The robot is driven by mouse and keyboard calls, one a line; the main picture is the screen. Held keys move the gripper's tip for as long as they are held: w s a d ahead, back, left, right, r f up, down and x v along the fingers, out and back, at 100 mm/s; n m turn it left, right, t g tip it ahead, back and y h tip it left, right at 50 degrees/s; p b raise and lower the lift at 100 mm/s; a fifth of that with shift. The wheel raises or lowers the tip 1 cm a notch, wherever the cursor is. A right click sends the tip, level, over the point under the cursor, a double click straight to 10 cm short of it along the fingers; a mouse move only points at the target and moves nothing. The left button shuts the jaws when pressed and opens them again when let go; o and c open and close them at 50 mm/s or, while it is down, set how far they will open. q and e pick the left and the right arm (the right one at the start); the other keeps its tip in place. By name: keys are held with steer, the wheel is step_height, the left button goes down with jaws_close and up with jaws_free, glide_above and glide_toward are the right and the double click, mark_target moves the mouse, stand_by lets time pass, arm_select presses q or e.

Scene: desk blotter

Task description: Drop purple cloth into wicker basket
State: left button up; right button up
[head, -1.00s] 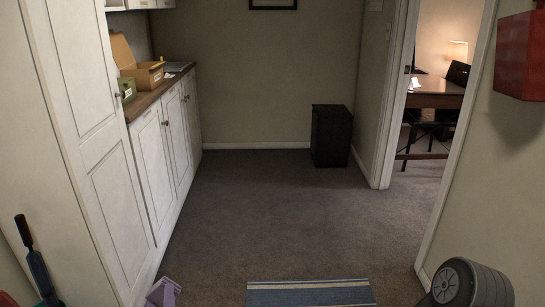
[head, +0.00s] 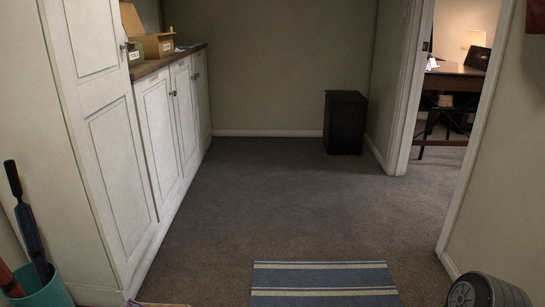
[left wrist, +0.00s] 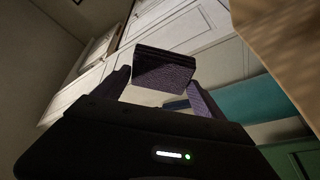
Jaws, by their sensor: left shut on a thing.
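In the left wrist view, my left gripper (left wrist: 160,84) is shut on the purple cloth (left wrist: 165,67), a dark, folded, textured piece between its two fingers. The gripper body covers the lower part of that view. A tan surface (left wrist: 278,40) fills the upper right corner there; I cannot tell whether it is the wicker basket. In the head view, only a thin purple and tan sliver shows at the bottom edge, left of centre, too cut off to name. The basket is not clearly visible. My right gripper is not in view.
A teal bin (head: 45,288) holding umbrella-like items stands at the lower left beside white cabinets (head: 150,140). A striped blue mat (head: 325,283) lies ahead. A black bin (head: 345,122) stands by the far wall. A dark ribbed round object (head: 487,291) is at lower right. The middle carpet is clear.

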arm_select(q)
step_height(320, 180, down, 6)
steer(key=b, duration=0.5)
stand_by(0.4)
steer(key=o, duration=1.1)
